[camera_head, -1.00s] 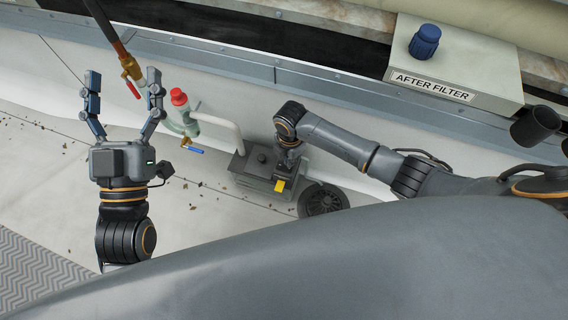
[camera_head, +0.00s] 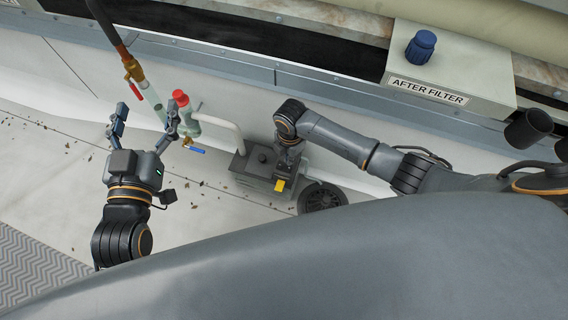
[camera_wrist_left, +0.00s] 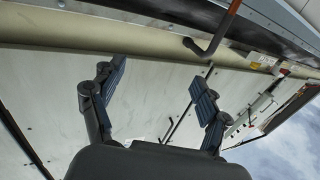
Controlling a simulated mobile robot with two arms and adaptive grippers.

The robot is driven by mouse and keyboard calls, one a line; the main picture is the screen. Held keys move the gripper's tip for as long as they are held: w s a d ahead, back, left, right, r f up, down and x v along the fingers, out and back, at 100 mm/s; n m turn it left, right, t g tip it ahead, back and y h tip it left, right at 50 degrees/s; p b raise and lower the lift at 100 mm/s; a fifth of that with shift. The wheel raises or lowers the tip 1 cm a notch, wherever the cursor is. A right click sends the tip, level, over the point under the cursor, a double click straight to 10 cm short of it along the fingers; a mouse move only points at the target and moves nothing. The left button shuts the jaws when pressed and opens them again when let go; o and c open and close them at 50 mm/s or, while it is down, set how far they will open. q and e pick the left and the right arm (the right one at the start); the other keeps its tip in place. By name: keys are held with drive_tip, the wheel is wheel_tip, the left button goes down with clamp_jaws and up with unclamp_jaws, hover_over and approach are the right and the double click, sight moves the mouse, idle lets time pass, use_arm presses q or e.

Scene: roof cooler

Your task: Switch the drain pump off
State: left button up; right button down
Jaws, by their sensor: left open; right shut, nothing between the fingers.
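The drain pump (camera_head: 250,170) is a dark grey box on the pale floor in the middle of the head view, with a round knob on top and a yellow tab (camera_head: 280,185) at its right end. My right gripper (camera_head: 287,166) is shut with nothing held, right over the pump's right end; its fingertips are partly hidden by the wrist, so I cannot tell whether they touch it. My left gripper (camera_head: 146,125) is open and empty, beside the pipework left of the pump. Its spread fingers also show in the left wrist view (camera_wrist_left: 157,90).
A brass valve with a red lever (camera_head: 137,88), a red-capped fitting (camera_head: 181,98) and a blue lever (camera_head: 196,150) stand close to my left gripper. A round drain grate (camera_head: 322,197) lies right of the pump. The after filter box (camera_head: 455,65) is at upper right. Leaves litter the floor.

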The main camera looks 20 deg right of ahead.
drive_tip(key=shift+r+p, duration=0.35)
drive_tip(key=shift+r, duration=0.05)
drive_tip(key=shift+r+p, duration=0.3)
drive_tip(key=shift+p, duration=0.1)
drive_tip(key=shift+r+p, duration=0.35)
use_arm(q)
drive_tip(key=s+a+f+g+y, duration=0.1)
drive_tip(key=s+f+g, duration=0.1)
drive_tip(key=f+g, duration=0.2)
drive_tip(key=s+a+f+g+y, duration=0.1)
drive_tip(key=s+a+f+g, duration=0.1)
drive_tip(key=f, duration=0.5)
drive_tip(key=shift+s+f+g, duration=0.15)
drive_tip(key=shift+s+g, duration=0.7)
drive_tip(key=shift+g, duration=0.05)
use_arm(e)
drive_tip(key=shift+r, duration=0.2)
use_arm(q)
drive_tip(key=shift+a, duration=0.1)
